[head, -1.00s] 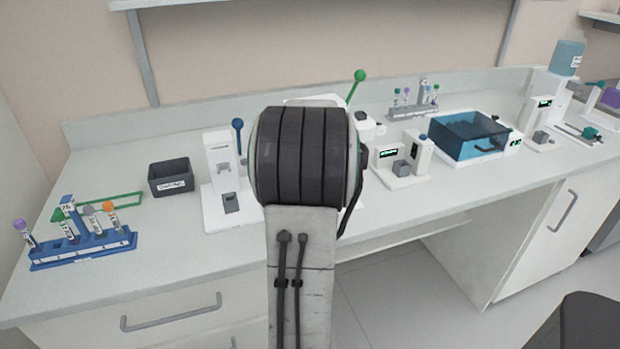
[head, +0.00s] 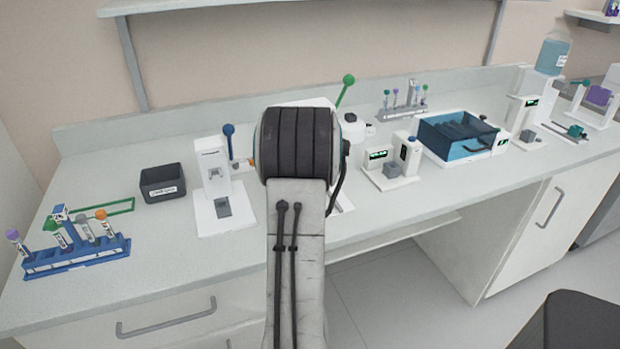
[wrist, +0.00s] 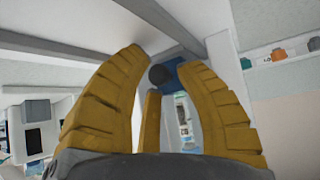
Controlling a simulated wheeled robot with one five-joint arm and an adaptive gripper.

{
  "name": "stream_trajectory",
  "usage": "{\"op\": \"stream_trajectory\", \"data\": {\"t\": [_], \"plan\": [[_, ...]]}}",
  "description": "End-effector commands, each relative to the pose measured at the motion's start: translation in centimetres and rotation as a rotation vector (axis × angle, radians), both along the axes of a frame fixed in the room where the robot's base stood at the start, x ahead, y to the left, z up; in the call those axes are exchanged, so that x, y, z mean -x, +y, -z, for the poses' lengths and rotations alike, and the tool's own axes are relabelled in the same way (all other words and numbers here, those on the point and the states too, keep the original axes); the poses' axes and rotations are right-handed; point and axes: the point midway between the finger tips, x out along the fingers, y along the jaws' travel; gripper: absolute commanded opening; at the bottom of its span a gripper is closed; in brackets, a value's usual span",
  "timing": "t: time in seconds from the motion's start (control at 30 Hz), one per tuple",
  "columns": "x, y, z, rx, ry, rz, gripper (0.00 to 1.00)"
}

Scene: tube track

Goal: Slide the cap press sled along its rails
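At the far right of the bench in the head view, a small teal block (head: 575,131) sits on thin rails. It looks like the cap press sled, though it is small and I cannot be sure. A white stand with a purple part (head: 599,96) is just behind it. My gripper is hidden behind my own arm in the head view. In the wrist view my gripper (wrist: 170,62) has its yellow-brown fingers spread, with nothing held between them. A dark round knob and a blue shape (wrist: 172,76) show beyond the fingers; I cannot tell what they belong to.
A water bottle (head: 553,55) on a white dispenser and a blue clear box (head: 458,139) stand left of the rails. A blue tube rack (head: 77,258), a dark bin (head: 163,184) and a white lever device (head: 213,176) are at left. A wall shelf (head: 300,6) runs above.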

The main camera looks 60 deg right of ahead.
Motion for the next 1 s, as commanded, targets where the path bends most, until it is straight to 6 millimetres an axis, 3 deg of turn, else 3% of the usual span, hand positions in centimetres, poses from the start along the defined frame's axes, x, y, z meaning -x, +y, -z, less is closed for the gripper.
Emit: {"op": "stream_trajectory", "data": {"t": [0.43, 1.0], "plan": [[0.02, 0.03, -0.01, -0.001, 0.0, 0.0, 0.0], [0.07, 0.04, 0.45, -0.008, 0.004, 0.001, 0.0]]}}
